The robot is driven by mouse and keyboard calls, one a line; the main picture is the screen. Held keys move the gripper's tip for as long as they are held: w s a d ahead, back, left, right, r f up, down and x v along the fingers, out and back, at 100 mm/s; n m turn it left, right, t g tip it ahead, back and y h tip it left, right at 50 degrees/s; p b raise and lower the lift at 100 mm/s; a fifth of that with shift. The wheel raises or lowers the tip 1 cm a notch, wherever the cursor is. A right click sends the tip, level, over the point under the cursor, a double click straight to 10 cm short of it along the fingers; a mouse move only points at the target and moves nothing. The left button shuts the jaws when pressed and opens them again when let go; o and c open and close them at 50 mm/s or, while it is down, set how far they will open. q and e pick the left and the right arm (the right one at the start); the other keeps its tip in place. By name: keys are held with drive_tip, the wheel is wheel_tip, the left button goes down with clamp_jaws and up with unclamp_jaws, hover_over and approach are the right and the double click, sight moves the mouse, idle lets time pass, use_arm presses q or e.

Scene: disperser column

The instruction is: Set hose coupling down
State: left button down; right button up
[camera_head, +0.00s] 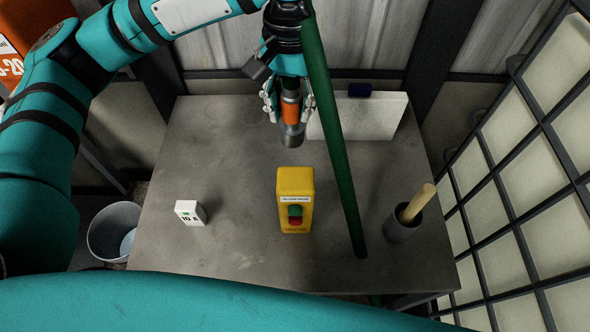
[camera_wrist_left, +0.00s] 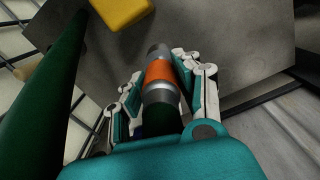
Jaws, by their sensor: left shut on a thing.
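The hose coupling (camera_head: 292,122) is a grey metal cylinder with an orange band. My left gripper (camera_head: 287,103) is shut on it near the back of the table, and it points down toward the tabletop in the head view. I cannot tell whether its lower end touches the table. In the left wrist view, the coupling (camera_wrist_left: 160,75) sits between the two fingers of my left gripper (camera_wrist_left: 160,88). My right gripper is not in view.
The grey table (camera_head: 250,250) holds a yellow button box (camera_head: 295,183), a white block (camera_head: 190,212), a dark cup with a wooden handle (camera_head: 405,222) and a white board (camera_head: 375,118). A green pole (camera_head: 335,130) crosses right of the gripper. Free room lies left of the yellow box.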

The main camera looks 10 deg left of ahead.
sight(290, 130)
use_arm(q)
drive_tip(key=f+b, duration=0.1)
drive_tip(key=f, duration=0.1)
drive_tip(key=f+b, duration=0.1)
drive_tip(key=f, duration=0.1)
drive_tip(key=f+b, duration=0.2)
drive_tip(key=shift+w+a+f, duration=0.15)
drive_tip(key=shift+w+a, duration=0.05)
drive_tip(key=shift+w, duration=0.05)
drive_tip(key=shift+w+f, duration=0.1)
drive_tip(key=shift+f, duration=0.3)
wheel_tip(290, 130, down, 5)
drive_tip(key=shift+f, duration=2.5)
drive_tip(key=c, duration=0.9)
unclamp_jaws()
drive_tip(key=shift+f, duration=0.15)
